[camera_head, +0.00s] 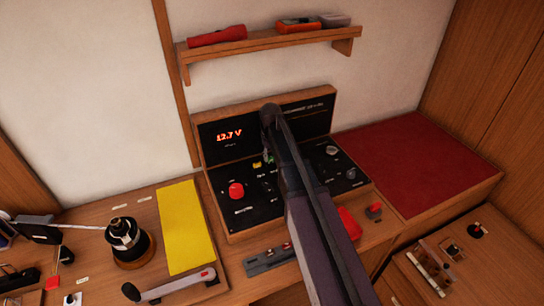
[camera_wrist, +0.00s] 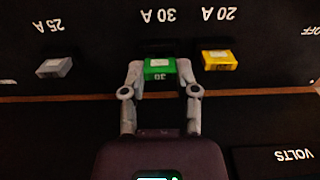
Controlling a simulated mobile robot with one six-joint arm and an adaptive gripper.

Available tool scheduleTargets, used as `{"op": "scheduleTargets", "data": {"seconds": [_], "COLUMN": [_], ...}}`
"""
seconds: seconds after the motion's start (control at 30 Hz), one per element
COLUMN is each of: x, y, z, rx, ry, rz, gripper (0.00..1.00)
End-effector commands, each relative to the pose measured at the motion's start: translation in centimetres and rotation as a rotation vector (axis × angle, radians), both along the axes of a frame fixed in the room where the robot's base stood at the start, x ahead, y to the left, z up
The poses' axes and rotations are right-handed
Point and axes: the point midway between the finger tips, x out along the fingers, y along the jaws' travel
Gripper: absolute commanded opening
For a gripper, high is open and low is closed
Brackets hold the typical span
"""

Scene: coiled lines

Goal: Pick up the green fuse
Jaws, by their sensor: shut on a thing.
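The green fuse (camera_wrist: 160,69) sits between the two fingers of my gripper (camera_wrist: 161,76) in the wrist view, in front of the 30 A label on the black panel. The fingers are shut on its sides. Whether the fuse is still seated in the panel cannot be told. In the head view my arm reaches over the panel and the fuse shows only as a small green spot (camera_head: 267,158) beside my gripper (camera_head: 268,152).
A yellow fuse (camera_wrist: 219,60) lies close right of my gripper and a grey fuse (camera_wrist: 54,67) farther left. The panel also carries a red knob (camera_head: 236,190). A yellow mat (camera_head: 186,226) lies left, a red cushion (camera_head: 415,165) right, and a shelf (camera_head: 270,42) hangs above.

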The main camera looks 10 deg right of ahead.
Motion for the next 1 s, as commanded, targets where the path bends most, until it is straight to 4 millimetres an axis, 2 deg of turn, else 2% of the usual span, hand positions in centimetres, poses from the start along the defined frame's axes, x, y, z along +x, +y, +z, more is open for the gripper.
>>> {"op": "scheduleTargets", "data": {"seconds": [0.3,0.7,1.0], "x": [0.0,-9.5,-14.4], "y": [0.0,0.0,0.0], "z": [3.0,3.4,3.9], "rx": [0.000,0.000,0.000], "ry": [0.000,0.000,0.000], "rz": [0.000,0.000,0.000], "gripper": [0.21,0.21,0.21]}}
